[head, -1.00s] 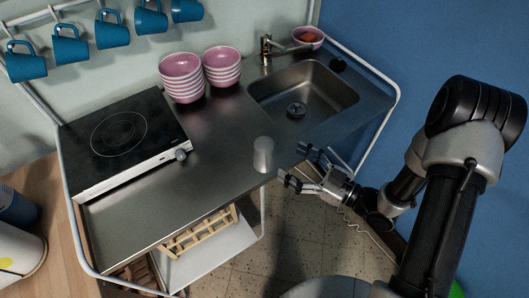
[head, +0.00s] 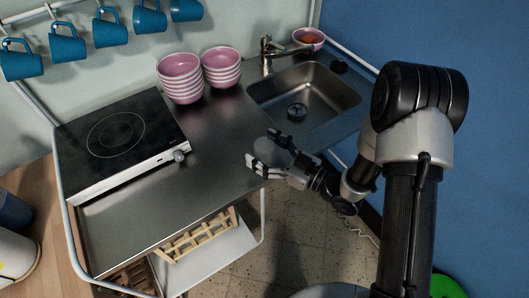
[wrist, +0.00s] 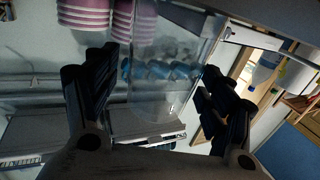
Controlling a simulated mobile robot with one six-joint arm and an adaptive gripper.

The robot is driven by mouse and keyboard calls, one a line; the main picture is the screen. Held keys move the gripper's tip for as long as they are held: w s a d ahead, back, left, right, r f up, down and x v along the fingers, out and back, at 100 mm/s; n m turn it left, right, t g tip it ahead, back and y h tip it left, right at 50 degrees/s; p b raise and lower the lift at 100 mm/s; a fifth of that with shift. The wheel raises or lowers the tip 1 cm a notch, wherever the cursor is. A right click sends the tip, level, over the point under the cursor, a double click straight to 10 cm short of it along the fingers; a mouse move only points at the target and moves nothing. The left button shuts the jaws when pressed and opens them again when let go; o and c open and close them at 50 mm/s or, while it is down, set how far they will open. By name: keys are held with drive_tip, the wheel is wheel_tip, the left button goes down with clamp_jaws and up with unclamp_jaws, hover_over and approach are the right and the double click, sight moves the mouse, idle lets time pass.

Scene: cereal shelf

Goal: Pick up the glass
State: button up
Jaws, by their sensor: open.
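The clear glass (head: 281,153) stands on the steel counter near its front edge, below the sink, and is partly hidden by my gripper in the head view. My gripper (head: 259,147) is open, with its fingers reaching on either side of the glass. In the wrist view the glass (wrist: 165,62) is between the two dark fingers of my gripper (wrist: 160,88), with gaps showing at its sides. I cannot tell whether either finger touches it.
Two stacks of pink striped bowls (head: 181,78) stand at the back of the counter (head: 215,150). A hob (head: 117,135) is at left, the sink (head: 305,95) with its tap at right. Blue mugs (head: 105,32) hang above. The counter between hob and gripper is clear.

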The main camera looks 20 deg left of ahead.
drive_tip(key=shift+c, duration=0.5)
drive_tip(key=c, duration=1.3)
drive_tip(key=shift+o, duration=0.2)
drive_tip(key=shift+r, duration=0.1)
